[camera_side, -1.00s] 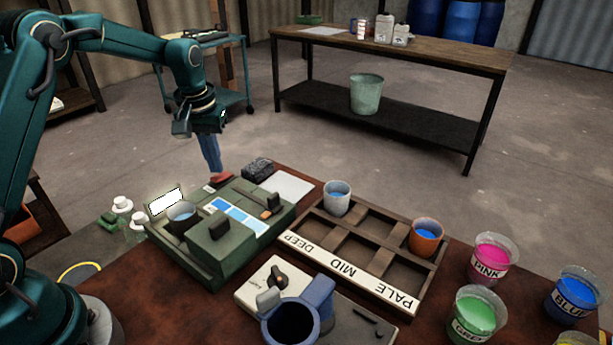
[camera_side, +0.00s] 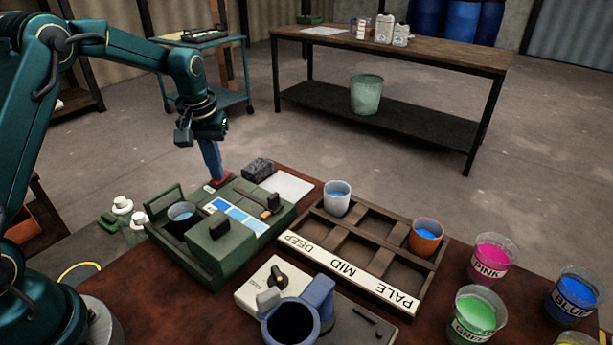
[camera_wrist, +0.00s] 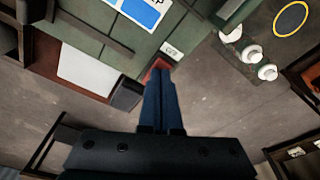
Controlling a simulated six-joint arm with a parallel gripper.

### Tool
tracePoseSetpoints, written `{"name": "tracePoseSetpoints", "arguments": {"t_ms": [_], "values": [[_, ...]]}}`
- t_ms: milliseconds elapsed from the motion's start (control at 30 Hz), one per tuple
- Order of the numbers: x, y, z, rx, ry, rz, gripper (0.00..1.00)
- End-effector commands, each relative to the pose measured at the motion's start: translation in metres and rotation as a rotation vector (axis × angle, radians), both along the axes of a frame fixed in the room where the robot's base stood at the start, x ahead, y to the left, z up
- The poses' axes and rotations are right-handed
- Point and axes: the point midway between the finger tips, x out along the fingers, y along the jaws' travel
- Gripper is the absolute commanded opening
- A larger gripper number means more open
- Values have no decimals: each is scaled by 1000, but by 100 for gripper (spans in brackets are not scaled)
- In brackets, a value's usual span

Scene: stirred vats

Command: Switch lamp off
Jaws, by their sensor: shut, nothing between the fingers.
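The green lamp unit (camera_side: 225,235) stands at the left of the brown table. Its small panel (camera_side: 166,205) at the left end is dark. A red rocker or button (camera_side: 219,181) sits at the unit's far edge, and its red part also shows in the wrist view (camera_wrist: 152,66) beside a small white label (camera_wrist: 170,48). My gripper (camera_side: 217,174) points down with its blue fingers together and empty. Its tips are at the red part in both views; whether they touch it I cannot tell. The fingers hide part of it.
A cup of blue liquid (camera_side: 183,215) stands in the unit. A dark block (camera_side: 258,169) and white sheet (camera_side: 287,186) lie near my gripper. A wooden rack (camera_side: 375,255) with two cups is to the right, a blue-grey vat (camera_side: 293,318) in front.

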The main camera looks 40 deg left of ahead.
Motion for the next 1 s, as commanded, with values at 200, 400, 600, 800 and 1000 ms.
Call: {"name": "tracePoseSetpoints", "arguments": {"t_ms": [200, 400, 600, 800, 1000], "values": [[1, 0, 8, 1, -3, 0, 0], [1, 0, 23, 1, -4, 0, 0], [1, 0, 39, 1, -3, 0, 0], [1, 0, 54, 1, -3, 0, 0], [1, 0, 67, 1, -3, 0, 0]]}}
